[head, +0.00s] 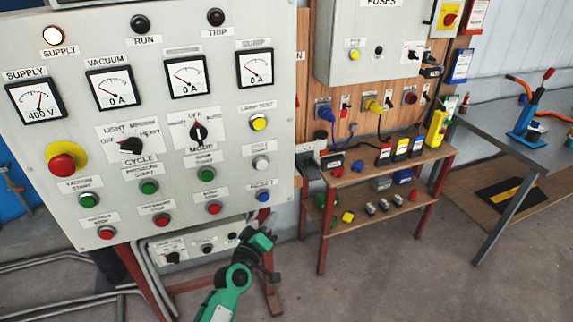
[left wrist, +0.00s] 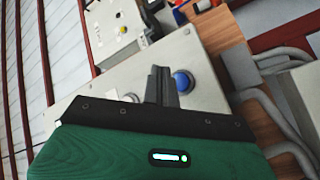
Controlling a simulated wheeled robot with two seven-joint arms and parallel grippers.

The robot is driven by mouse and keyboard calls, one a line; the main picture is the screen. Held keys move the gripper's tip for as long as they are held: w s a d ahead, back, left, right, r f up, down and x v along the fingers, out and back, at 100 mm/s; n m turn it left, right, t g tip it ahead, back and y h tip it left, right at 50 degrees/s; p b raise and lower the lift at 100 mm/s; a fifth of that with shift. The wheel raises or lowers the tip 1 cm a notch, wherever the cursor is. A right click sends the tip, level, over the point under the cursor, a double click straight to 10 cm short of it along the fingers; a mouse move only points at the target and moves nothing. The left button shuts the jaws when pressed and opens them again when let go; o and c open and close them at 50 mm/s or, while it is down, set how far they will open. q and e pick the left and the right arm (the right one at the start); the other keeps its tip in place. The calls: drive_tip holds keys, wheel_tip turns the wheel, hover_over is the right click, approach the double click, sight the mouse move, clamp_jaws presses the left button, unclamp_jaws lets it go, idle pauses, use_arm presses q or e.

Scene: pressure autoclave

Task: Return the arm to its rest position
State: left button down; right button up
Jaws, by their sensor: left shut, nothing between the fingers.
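My left gripper (head: 268,224) is at the lower right edge of the grey control panel (head: 225,110), just below the blue button (head: 263,196). Its green arm comes up from the bottom of the head view. In the left wrist view the two dark fingers (left wrist: 161,86) are shut together with nothing between them. The blue button (left wrist: 183,82) shows right beside the fingertips there; I cannot tell whether they touch it. My right gripper is in neither view.
The panel carries gauges, knobs and several buttons, with a red mushroom button (head: 62,165) at left. A wooden bench (head: 385,165) with plugs stands to the right, and a grey worktable (head: 530,150) farther right. Open floor (head: 400,270) lies at lower right.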

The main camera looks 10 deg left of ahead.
use_arm(q)
drive_tip(key=s+f+m+g+y, duration=0.1)
drive_tip(key=s+f+g, duration=0.2)
drive_tip(key=f, duration=0.9)
drive_tip(key=s+f+m+g, duration=0.2)
drive_tip(key=s+f, duration=0.2)
drive_tip(key=f, duration=0.9)
drive_tip(key=s+f+m+g, duration=0.1)
drive_tip(key=s+f+g, duration=0.1)
drive_tip(key=s+f, duration=0.5)
drive_tip(key=s+f+m+g, duration=0.15)
drive_tip(key=s+f, duration=0.25)
drive_tip(key=f, duration=0.4)
drive_tip(key=s+a+f+m+g+y, duration=0.1)
drive_tip(key=s+f, duration=0.5)
drive_tip(key=s, duration=0.6)
drive_tip(key=s+a+f+m+g+y, duration=0.1)
drive_tip(key=s+a+f+g, duration=0.3)
drive_tip(key=s, duration=0.9)
drive_tip(key=s+a+f+m+g+y, duration=0.1)
drive_tip(key=s+f+g, duration=0.3)
drive_tip(key=s+f, duration=0.5)
drive_tip(key=s+a+m, duration=0.1)
drive_tip(key=s, duration=0.3)
drive_tip(key=shift+a+f, duration=0.15)
drive_tip(key=shift+f, duration=0.15)
